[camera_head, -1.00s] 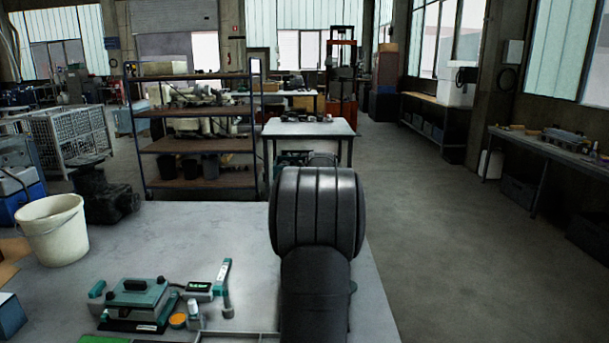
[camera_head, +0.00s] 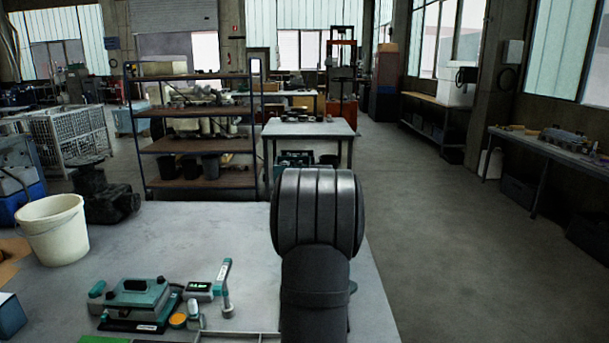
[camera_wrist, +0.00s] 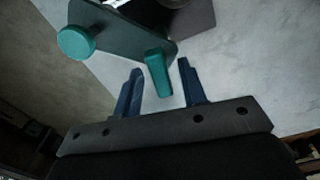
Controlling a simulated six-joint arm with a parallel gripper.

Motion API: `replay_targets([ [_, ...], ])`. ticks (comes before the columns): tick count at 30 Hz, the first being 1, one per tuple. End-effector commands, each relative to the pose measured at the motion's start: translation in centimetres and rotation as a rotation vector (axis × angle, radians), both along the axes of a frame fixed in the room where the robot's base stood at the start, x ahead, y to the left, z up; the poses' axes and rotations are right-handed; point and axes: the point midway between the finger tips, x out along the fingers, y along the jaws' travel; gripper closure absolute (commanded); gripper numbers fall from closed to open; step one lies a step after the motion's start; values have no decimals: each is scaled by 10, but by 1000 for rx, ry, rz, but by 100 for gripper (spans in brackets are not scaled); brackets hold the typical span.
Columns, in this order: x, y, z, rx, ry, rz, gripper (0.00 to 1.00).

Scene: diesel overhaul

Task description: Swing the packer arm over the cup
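In the wrist view, my gripper (camera_wrist: 158,82) has two dark blue fingers spread apart. A tapered teal lever (camera_wrist: 158,72) points between the fingertips, with visible gaps on both sides. It joins a dark teal plate (camera_wrist: 115,35) that carries a round teal knob (camera_wrist: 76,42) at left. I take this for the packer arm, but cannot be sure. A dark block (camera_wrist: 185,18) stands behind it, partly cut off. I cannot pick out the cup. In the head view, my black arm hides my gripper and this teal part.
On the pale worktable (camera_head: 190,240) stand a teal instrument (camera_head: 140,300), a small device with a green display (camera_head: 198,288), an upright teal-topped tool (camera_head: 226,285), an orange-topped pot (camera_head: 178,320) and a white bucket (camera_head: 55,230).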

Motion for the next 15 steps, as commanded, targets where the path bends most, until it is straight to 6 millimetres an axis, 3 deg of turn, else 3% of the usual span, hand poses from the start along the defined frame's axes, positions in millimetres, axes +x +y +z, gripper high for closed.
replay_targets([
  [4,0,0,0,0,0,-1,62],
  [10,0,0,0,0,0,-1,99],
  [15,0,0,0,0,-1,-17,100],
])
